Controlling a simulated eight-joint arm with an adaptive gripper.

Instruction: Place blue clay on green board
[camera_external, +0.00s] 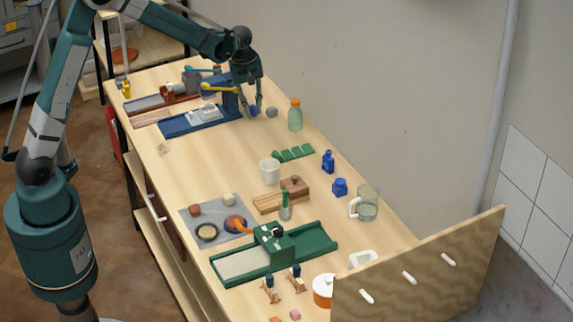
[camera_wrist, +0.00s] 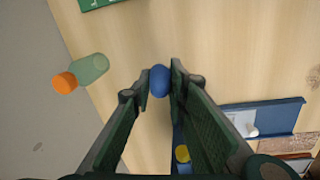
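The blue clay (camera_wrist: 160,81) is a small rounded lump between my gripper's fingertips (camera_wrist: 160,84) in the wrist view, touching both. In the external view my gripper (camera_external: 251,108) points down at the far part of the table, with the blue clay (camera_external: 257,109) partly hidden by the fingers. The gripper is shut on it; its height above the table is hard to tell.
A white cup (camera_external: 269,172) and blue bottle (camera_external: 328,161) flank the board. Bare table lies between gripper and board.

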